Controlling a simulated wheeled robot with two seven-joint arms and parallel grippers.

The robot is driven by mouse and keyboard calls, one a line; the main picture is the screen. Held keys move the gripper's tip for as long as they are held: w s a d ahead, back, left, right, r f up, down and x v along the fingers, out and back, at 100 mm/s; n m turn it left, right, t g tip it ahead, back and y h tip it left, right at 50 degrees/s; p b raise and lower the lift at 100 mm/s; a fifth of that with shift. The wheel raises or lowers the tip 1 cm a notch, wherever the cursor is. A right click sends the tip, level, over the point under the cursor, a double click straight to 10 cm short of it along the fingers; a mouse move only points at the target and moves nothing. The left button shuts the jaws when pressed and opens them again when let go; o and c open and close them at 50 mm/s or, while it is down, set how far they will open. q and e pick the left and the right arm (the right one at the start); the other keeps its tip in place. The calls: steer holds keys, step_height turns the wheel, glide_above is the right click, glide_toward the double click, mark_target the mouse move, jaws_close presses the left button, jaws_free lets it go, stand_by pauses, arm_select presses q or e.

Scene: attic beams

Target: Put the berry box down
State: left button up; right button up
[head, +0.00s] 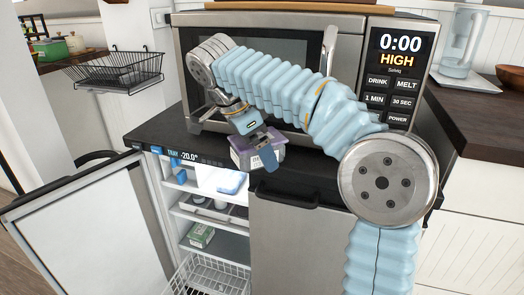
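The berry box (242,157) is a small purple-and-grey box with a white label, in front of the microwave and over the dark countertop (315,168). My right arm reaches in from the right in a light blue sleeve, and its gripper (262,148) points down at the box. One blue finger lies across the box's near side; the other finger is hidden. The gripper appears shut on the box. I cannot tell whether the box's underside touches the countertop. My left gripper is not in view.
A microwave (270,48) fills the back of the counter. Below, an open fridge holds a green box (201,235), several other items and a wire basket (212,278). Its door (75,225) swings out to the left. A blender (460,50) stands at right.

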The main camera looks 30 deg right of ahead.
steer(key=c, duration=1.1)
